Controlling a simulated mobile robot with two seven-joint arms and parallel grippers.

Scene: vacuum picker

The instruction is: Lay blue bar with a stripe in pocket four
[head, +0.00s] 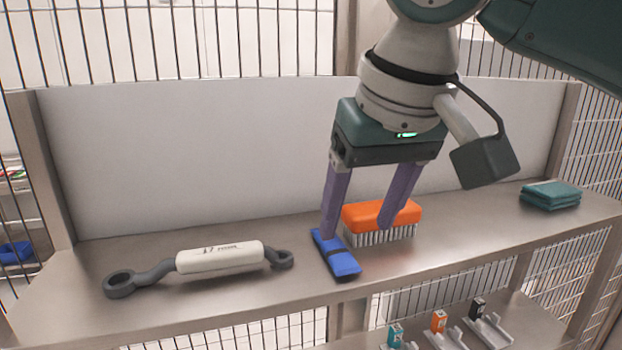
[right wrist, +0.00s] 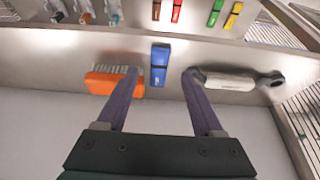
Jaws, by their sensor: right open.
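The blue bar (head: 335,256) with a dark stripe across it lies flat on the upper steel shelf. It also shows in the right wrist view (right wrist: 159,74), in line with the gap between my fingers. My right gripper (head: 356,230) is open and empty, pointing down by the bar's far end. One fingertip overlaps the bar in the head view; I cannot tell whether it touches. Grey pockets (head: 450,340) with coloured tags show on the lower shelf; I cannot tell which is pocket four. My left gripper is not in view.
An orange brush (head: 382,215) stands close right of the bar. A white-handled tool with dark ring ends (head: 220,258) lies to its left. Folded green cloths (head: 550,195) lie at the far right. A grey back panel (head: 200,150) stands behind the shelf.

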